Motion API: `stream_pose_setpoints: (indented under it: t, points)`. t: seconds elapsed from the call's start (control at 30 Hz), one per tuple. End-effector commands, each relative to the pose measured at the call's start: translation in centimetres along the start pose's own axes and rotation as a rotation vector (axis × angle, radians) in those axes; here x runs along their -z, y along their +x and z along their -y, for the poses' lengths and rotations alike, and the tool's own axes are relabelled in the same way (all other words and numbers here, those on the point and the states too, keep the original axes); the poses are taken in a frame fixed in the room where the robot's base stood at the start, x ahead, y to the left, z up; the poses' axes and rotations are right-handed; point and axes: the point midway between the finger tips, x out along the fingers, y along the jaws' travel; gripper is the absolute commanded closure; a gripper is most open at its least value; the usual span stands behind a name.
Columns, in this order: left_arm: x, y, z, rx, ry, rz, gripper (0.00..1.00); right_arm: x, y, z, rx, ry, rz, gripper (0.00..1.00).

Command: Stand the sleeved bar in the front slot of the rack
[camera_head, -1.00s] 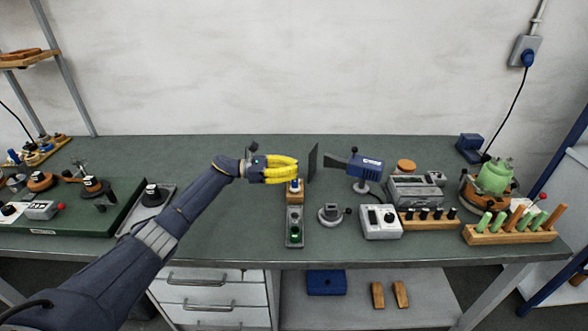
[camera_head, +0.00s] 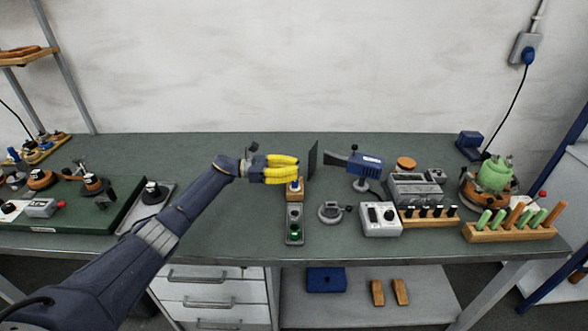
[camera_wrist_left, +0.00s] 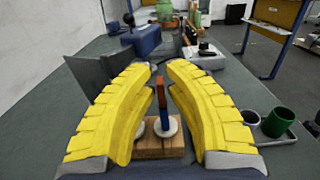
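A small upright bar (camera_wrist_left: 162,112), blue below and orange-brown at its top, stands at a wooden block (camera_wrist_left: 150,151) with white round discs. In the head view the wooden block (camera_head: 294,197) is at the middle of the bench. My left gripper (camera_head: 297,167) has yellow fingers and reaches over the block from the left. In the left wrist view its fingers (camera_wrist_left: 161,70) are apart on either side of the bar, with narrow gaps. A wooden rack (camera_head: 485,238) holding several green and orange bars stands at the front right. My right gripper is not in view.
A dark upright plate (camera_head: 313,160) and a blue heat tool (camera_head: 366,165) stand just right of my gripper. A white dial box (camera_head: 381,220) and a small peg rack (camera_head: 428,220) stand between block and rack.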

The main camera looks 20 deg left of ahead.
Motion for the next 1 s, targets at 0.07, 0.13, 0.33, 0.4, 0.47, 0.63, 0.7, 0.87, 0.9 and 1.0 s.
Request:
stream_pose_setpoints:
  t: [0.07,0.13,0.33,0.4,0.47,0.63,0.7,0.87,0.9,1.0]
  points:
    - [0.0,0.0,0.0,0.000,0.000,0.000,0.81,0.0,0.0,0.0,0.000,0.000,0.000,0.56]
    - [0.0,0.0,0.0,0.000,0.000,0.000,0.73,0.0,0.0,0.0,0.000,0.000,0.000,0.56]
    - [0.0,0.0,0.0,0.000,0.000,-0.001,0.69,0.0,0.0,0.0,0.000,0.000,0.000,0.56]
    - [0.1,-0.1,0.0,-0.001,0.000,-0.002,0.69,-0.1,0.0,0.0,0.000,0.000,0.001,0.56]
    - [0.1,-0.3,0.0,-0.001,0.000,-0.002,0.69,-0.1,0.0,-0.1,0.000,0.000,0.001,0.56]
    - [0.1,-1.9,-0.1,-0.002,0.000,-0.003,0.69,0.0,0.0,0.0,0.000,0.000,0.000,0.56]
    - [0.1,-3.1,-0.1,-0.003,-0.001,-0.004,0.69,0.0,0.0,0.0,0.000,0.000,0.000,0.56]
    - [0.1,-6.0,0.0,-0.003,-0.001,-0.003,0.69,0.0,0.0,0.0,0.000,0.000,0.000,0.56]
    - [0.1,-6.6,0.0,-0.003,0.000,-0.003,0.69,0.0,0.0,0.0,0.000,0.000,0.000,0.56]
    - [0.1,-8.3,-0.1,-0.003,-0.001,-0.003,0.69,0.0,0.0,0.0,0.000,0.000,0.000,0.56]
